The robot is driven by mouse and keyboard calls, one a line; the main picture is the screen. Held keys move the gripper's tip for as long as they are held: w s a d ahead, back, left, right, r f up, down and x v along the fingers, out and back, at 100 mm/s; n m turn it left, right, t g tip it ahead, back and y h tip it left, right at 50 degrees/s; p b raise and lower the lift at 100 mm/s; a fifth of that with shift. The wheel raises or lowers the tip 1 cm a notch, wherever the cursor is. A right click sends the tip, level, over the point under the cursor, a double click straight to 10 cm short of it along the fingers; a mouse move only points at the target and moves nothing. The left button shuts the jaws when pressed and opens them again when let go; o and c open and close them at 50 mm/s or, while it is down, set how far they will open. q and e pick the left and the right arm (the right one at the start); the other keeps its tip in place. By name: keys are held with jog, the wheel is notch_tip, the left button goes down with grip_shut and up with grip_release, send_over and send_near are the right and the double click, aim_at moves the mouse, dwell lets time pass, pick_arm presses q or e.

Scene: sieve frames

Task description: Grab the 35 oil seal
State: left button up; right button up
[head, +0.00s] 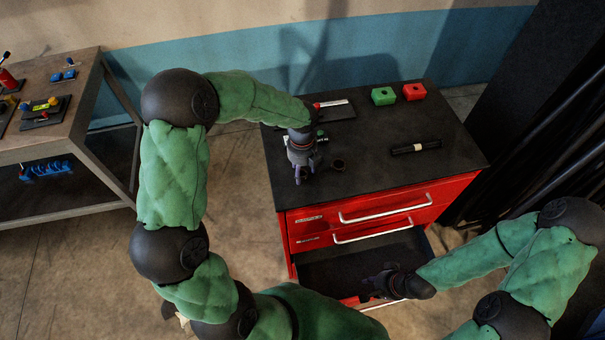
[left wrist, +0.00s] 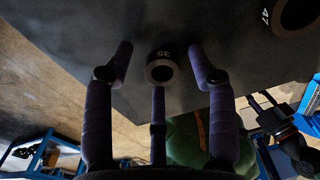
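The 35 oil seal (left wrist: 162,67) is a dark ring marked 35, lying on the black cabinet top (head: 370,190). In the left wrist view it sits between the spread fingers of my left gripper (left wrist: 160,62), with gaps visible to the side fingers. My left gripper (head: 301,172) is open over the cabinet top's left part and hides this seal in the head view. A larger ring marked 47 (left wrist: 297,14) lies to the right; a dark ring also shows beside the gripper in the head view (head: 338,164). My right gripper (head: 382,284) is at the lower drawer; its fingers are unclear.
The red cabinet's lower drawer (head: 345,270) is pulled out. A green block (head: 383,96), a red block (head: 414,92) and a black rod with a pale band (head: 416,148) lie on top. A workbench (head: 60,130) stands left. The cabinet top's front right is clear.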

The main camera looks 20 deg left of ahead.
pick_arm(q)
jog(key=c, duration=0.9)
jog(key=shift+r, duration=0.1)
